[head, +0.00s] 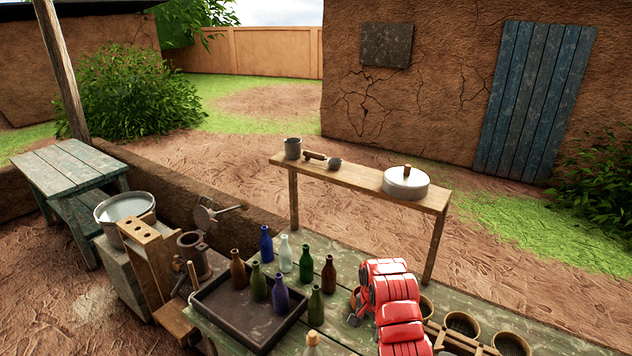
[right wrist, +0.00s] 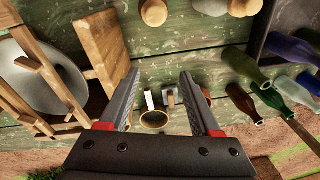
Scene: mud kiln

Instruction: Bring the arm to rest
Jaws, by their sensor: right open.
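My right arm (head: 395,305) is red and reaches over the green plank table from the bottom of the head view. Its gripper (head: 356,305) shows as dark fingers at the arm's left side, just right of the bottles. In the right wrist view the two grey fingers of this gripper (right wrist: 160,75) stand wide apart, with nothing held between them. A small round cup-like thing (right wrist: 153,120) shows beyond the gap, apart from the fingers. My left gripper is not in view.
Several glass bottles (head: 280,292) stand in and around a dark tray (head: 222,318) left of the arm. Round containers (head: 462,322) sit to its right. Behind, a narrow wooden shelf (head: 350,173) carries a lidded white pot (head: 406,184). A wooden rack (head: 148,262) stands at left.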

